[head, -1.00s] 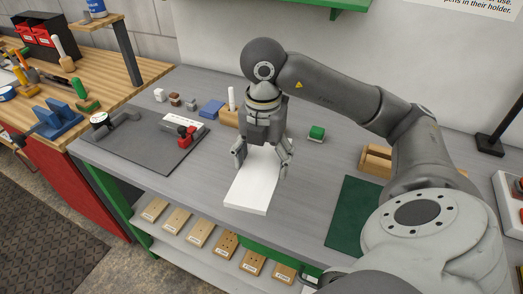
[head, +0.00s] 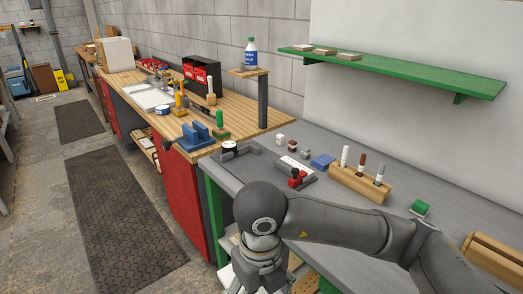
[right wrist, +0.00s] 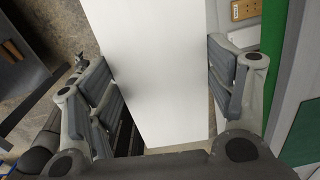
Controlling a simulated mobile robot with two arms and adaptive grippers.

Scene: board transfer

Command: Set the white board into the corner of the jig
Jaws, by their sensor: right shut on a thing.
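The white board (right wrist: 150,70) fills the middle of the right wrist view, with one gripper finger along each side. My right gripper (right wrist: 165,88) is shut on it. In the head view the right gripper (head: 262,277) hangs at the bottom edge, by the front of the grey bench, with its fingertips cut off. My left gripper is out of view.
A wooden workbench (head: 243,110) with tools adjoins on the left. A green shelf (head: 395,70) is on the wall. Floor is open at left.

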